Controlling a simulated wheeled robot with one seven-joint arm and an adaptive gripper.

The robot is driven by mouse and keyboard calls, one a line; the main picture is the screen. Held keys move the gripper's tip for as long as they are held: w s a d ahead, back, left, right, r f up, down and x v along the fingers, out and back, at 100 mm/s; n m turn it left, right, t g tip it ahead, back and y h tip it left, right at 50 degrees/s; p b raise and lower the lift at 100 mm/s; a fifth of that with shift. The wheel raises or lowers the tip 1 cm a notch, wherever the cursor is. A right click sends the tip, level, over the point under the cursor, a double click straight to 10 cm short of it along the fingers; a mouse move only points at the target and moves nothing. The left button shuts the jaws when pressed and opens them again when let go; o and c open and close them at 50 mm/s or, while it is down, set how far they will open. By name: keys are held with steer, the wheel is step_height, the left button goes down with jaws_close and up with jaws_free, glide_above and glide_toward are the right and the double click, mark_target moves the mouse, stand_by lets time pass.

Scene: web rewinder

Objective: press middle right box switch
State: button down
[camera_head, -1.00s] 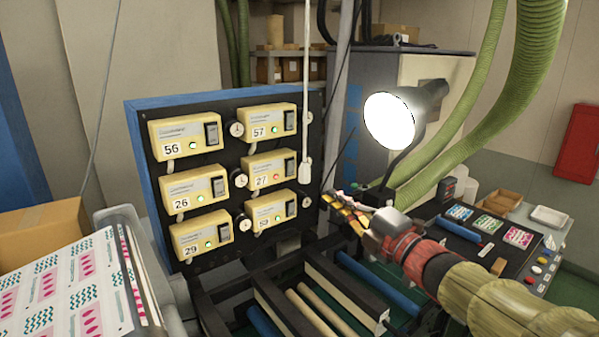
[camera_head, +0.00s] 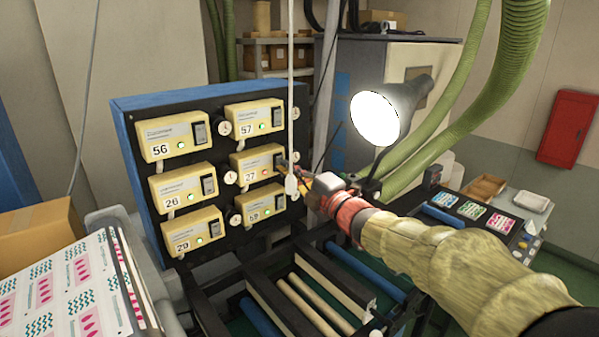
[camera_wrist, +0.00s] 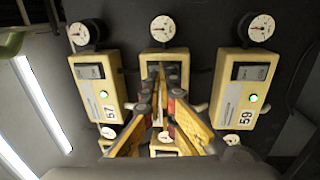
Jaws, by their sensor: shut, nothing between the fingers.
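The middle right box (camera_head: 252,164) is cream-yellow, labelled 27, on the dark panel (camera_head: 226,171); its small light looks red. My gripper (camera_head: 283,167) is at the right end of this box. In the wrist view, my gripper (camera_wrist: 160,72) is shut and empty, its tips over the dark switch (camera_wrist: 175,72) of the box (camera_wrist: 147,60) between boxes 57 and 59. Whether the tips touch the switch I cannot tell.
Box 57 (camera_head: 252,116) is above and box 59 (camera_head: 262,203) below, both with green lights. A white pull cord with a handle (camera_head: 291,185) hangs close to my gripper. A lit lamp (camera_head: 378,118) stands right of the panel. Rollers (camera_head: 315,303) lie below.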

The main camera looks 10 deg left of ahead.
steer(key=shift+w+a+r, duration=0.1)
steer(key=shift+w+a, duration=0.2)
steer(key=shift+a, duration=0.05)
steer(key=shift+w+a+r+b, duration=0.2)
steer(key=shift+a+b, duration=0.1)
steer(key=shift+b, duration=0.35)
steer(key=shift+r+g+h+p, duration=0.3)
steer(key=shift+p, duration=0.55)
steer(key=shift+f, duration=0.15)
steer(key=shift+s+f, duration=0.1)
